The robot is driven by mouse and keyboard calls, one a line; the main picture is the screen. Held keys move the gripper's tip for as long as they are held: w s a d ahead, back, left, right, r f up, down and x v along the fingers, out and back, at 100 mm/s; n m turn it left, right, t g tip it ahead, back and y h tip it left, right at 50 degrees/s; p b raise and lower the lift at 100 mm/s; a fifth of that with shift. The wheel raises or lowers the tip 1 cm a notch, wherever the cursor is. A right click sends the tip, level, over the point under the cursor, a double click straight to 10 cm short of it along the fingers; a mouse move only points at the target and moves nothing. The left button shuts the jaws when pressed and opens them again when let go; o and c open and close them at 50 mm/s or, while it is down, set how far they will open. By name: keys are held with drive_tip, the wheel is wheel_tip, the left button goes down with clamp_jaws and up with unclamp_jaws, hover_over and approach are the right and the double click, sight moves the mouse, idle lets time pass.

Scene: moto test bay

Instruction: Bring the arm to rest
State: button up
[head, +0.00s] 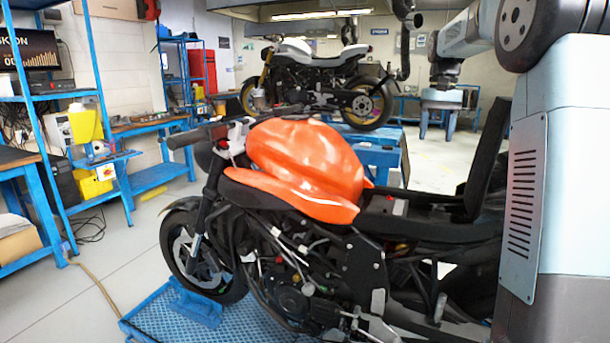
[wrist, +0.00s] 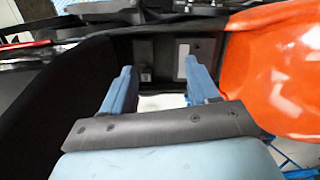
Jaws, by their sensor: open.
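My gripper (head: 437,126) hangs at the end of my arm in the head view, with its two blue fingers pointing down and apart. In the wrist view my gripper (wrist: 159,75) is open, and nothing shows between its fingers. Beyond the fingertips is the dark open bay (wrist: 160,48) under the seat of the motorcycle. The bike's orange tank (head: 305,160) shows in the middle of the head view. The tank is also at the right of the wrist view (wrist: 280,65). The black seat (head: 490,150) stands raised in the head view. The gap between fingertips and bike cannot be judged.
The motorcycle stands on a blue platform (head: 165,318). A second motorcycle (head: 315,75) stands behind on a blue lift table (head: 375,148). Blue shelving (head: 95,55) lines the left wall. A hose (head: 95,278) lies on the left floor, which is otherwise mostly clear.

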drive_tip(key=s+a+r+t, duration=0.15)
drive_tip(key=s+a, duration=0.25)
drive_tip(key=s, duration=0.5)
drive_tip(key=s+a+f+n+t, duration=0.1)
drive_tip(key=s+a+f, duration=0.1)
drive_tip(key=s, duration=0.6)
drive_tip(key=s+a+f+n+t, duration=0.1)
drive_tip(key=s+a+f+t, duration=0.1)
drive_tip(key=s+f, duration=0.3)
drive_tip(key=s+a+f+n+t, duration=0.1)
drive_tip(key=s+a+f, duration=0.2)
drive_tip(key=s, duration=1)
drive_tip(key=shift+f+t, duration=0.35)
drive_tip(key=shift+f, duration=0.05)
